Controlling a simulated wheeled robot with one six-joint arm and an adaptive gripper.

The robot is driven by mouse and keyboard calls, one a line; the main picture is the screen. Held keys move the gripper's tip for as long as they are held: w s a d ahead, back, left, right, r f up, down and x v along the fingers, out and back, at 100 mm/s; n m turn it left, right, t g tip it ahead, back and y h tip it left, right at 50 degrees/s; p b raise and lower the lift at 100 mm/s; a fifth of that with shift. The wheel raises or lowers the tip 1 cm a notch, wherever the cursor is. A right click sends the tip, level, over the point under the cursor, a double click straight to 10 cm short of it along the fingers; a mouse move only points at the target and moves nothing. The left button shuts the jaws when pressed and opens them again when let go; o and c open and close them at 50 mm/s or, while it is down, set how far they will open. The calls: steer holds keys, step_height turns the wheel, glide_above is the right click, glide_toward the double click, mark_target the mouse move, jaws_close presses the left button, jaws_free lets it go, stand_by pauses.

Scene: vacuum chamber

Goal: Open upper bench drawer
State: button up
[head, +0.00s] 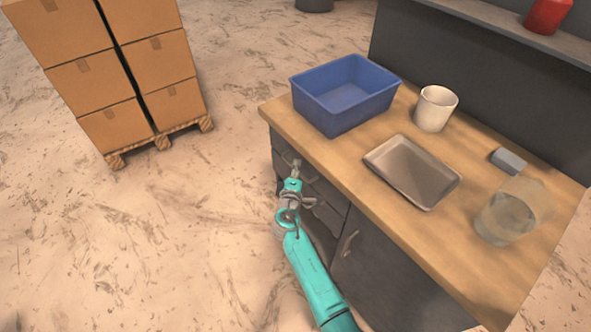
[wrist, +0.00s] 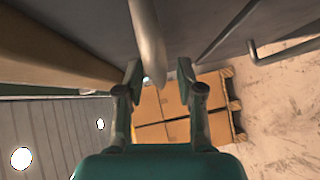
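The bench (head: 345,165) has a wooden top and dark grey fronts, with drawers at its left end. The upper drawer front (head: 281,160) is partly hidden behind my arm and looks shut. In the wrist view, a grey bar handle (wrist: 149,40), seemingly the upper drawer's, reaches down between my fingers. My gripper (wrist: 160,72) is open around this handle, with a gap on the right side; contact on the left is unclear. In the head view my gripper (head: 297,175) is close to the drawer fronts, just below the top's edge. A second bar handle (wrist: 256,50) is at the right in the wrist view.
On the bench top are a blue bin (head: 345,97), a white cup (head: 436,108), a metal tray (head: 410,172), a small grey block (head: 508,161) and a clear container (head: 505,218). Stacked boxes (head: 105,75) stand on a pallet at left. Floor before the drawers is clear.

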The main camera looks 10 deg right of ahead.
steer(key=shift+w, duration=0.15)
steer(key=shift+c, duration=0.2)
jaws_close()
steer(key=s+a, duration=0.4)
steer(key=a, duration=0.5)
steer(key=s+a, duration=0.4)
steer(key=a, duration=0.6)
steer(key=s+a, duration=0.5)
steer(key=a, duration=0.4)
steer(key=shift+a, duration=0.3)
steer(key=shift+o, duration=0.2)
jaws_free()
